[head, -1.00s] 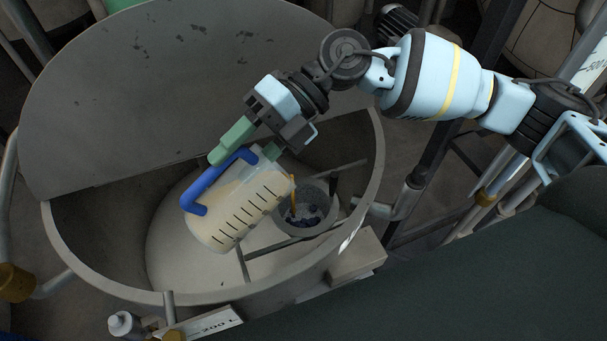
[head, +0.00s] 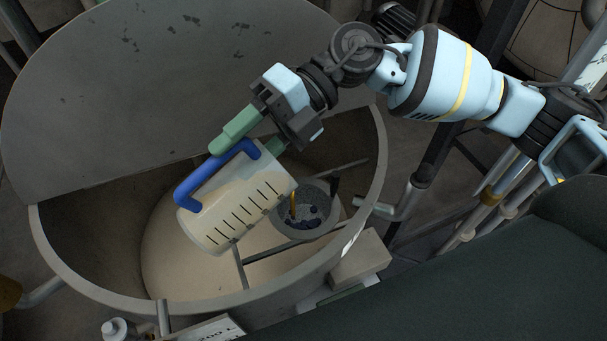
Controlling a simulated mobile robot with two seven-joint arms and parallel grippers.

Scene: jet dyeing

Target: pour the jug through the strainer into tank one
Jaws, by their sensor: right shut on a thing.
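The jug (head: 235,208) is translucent with black graduation marks and a blue handle (head: 212,172). My right gripper (head: 244,142) is shut on the jug and holds it tilted over the open tank, its mouth toward the strainer. A yellow-brown stream (head: 293,206) runs down into the strainer (head: 310,225). The strainer is a round grey mesh bowl on bars across the tank, with dark blue lumps in it. Tank one (head: 98,291) is a wide round metal vessel with pale liquid (head: 180,262) inside. My left gripper is not in view.
The tank's large round lid (head: 130,100) stands open behind it. A label plate (head: 205,330) and a valve (head: 115,328) sit at the front rim. Pipes (head: 400,200) and a dark green surface (head: 480,270) lie to the right.

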